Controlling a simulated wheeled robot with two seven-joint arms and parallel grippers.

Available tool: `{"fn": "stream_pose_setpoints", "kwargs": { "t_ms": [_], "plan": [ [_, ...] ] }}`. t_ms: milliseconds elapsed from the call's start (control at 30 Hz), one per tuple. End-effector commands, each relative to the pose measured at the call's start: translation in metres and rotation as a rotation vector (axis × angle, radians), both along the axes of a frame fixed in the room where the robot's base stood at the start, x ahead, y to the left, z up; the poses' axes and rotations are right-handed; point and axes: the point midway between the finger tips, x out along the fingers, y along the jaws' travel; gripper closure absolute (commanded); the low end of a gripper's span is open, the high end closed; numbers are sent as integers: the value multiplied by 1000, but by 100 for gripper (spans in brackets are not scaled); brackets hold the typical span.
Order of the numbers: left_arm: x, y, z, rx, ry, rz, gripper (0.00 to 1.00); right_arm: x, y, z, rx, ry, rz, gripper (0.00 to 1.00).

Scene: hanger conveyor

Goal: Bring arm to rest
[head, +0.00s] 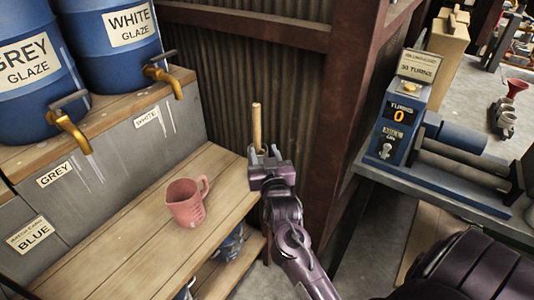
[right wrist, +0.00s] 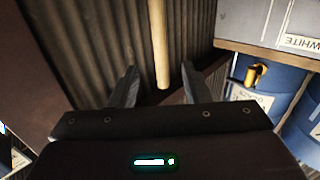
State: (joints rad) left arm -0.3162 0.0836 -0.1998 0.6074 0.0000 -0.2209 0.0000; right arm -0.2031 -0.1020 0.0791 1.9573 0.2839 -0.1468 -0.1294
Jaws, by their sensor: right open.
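My right gripper (head: 265,153) is open above the right end of the wooden bench, in front of the corrugated wall. In the right wrist view its two fingers (right wrist: 159,68) stand apart. An upright wooden rod (head: 257,124) shows just beyond the fingers, and in the right wrist view the rod (right wrist: 158,42) lines up with the gap between them. I cannot tell how far beyond the fingers it is; the gripper hides its lower part. My right arm reaches in from the lower right. My left gripper is not in view.
A pink mug (head: 187,203) stands on the wooden bench (head: 120,245), left of my gripper. Blue glaze barrels (head: 30,85) with brass taps are at upper left. A blue turns-counter machine (head: 400,115) stands on the grey bench at right. A rusty post (head: 350,90) separates the two sides.

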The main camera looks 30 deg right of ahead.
Motion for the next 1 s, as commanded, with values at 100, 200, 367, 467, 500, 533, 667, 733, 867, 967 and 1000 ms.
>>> {"fn": "stream_pose_setpoints", "kwargs": {
  "t_ms": [100, 200, 367, 467, 500, 533, 667, 733, 867, 967, 1000],
  "plan": [
    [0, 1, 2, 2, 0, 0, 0, 2, 0, 0, 0, -1, 1, 57],
    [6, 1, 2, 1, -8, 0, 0, 2, 0, 0, 0, -1, 1, 57],
    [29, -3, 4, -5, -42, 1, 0, 2, 0, 0, 0, 0, 1, 57],
    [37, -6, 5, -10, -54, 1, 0, 2, 0, 0, 0, 0, 1, 57],
    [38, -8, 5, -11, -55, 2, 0, 2, 0, 0, 0, 0, 1, 57],
    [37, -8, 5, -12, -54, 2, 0, 2, 0, 0, 0, 0, 1, 57],
    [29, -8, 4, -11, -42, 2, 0, 1, 2, -2, 5, 15, 10, 57],
    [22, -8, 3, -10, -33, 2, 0, -3, 8, -7, 18, 58, 36, 57],
    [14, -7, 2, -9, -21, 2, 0, -20, 35, -29, 62, 243, 136, 57],
    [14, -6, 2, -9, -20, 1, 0, -50, 64, -51, 99, 452, 234, 57],
    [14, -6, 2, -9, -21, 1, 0, -64, 74, -59, 109, 535, 266, 57]
  ]
}}
